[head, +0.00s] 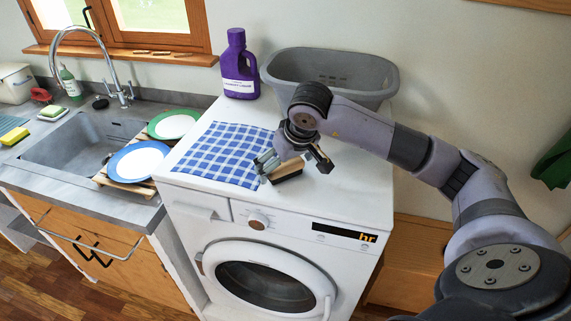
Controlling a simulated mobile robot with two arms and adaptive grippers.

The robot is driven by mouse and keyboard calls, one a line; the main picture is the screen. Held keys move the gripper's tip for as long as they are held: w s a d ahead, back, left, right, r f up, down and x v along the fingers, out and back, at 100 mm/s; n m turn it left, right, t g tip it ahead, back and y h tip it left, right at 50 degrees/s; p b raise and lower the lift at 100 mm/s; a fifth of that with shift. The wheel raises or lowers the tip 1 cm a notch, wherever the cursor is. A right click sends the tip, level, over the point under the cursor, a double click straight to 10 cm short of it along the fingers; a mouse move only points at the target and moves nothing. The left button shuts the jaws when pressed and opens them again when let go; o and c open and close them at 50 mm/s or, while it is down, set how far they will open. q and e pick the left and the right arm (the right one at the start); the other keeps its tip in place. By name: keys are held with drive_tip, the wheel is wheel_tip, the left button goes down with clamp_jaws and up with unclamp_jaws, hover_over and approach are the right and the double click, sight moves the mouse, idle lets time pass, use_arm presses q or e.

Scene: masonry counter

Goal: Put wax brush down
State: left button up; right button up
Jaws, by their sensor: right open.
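The wax brush (287,172), with a pale wooden back and dark bristles, is at the white washing machine top (335,193), just right of the blue checked cloth (226,151). It appears to rest on the surface, though its underside contact is hard to make out. My right gripper (294,166) is directly over the brush, with its fingers spread apart. One finger is on the left by the brush and cloth edge, the other is to the right. The gripper hides part of the brush. My left gripper is not in view.
A grey laundry basket (330,68) and a purple detergent bottle (238,68) stand at the back of the machine. Left are a sink (75,147) and a rack with a blue-rimmed plate (139,161) and a green-rimmed plate (174,124). The machine's front right top is clear.

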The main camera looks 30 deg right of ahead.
drive_tip(key=shift+r, duration=0.4)
drive_tip(key=b+v, duration=0.2)
drive_tip(key=v, duration=0.9)
drive_tip(key=shift+s+r, duration=0.15)
drive_tip(key=shift+r, duration=0.1)
drive_tip(key=shift+f, duration=0.1)
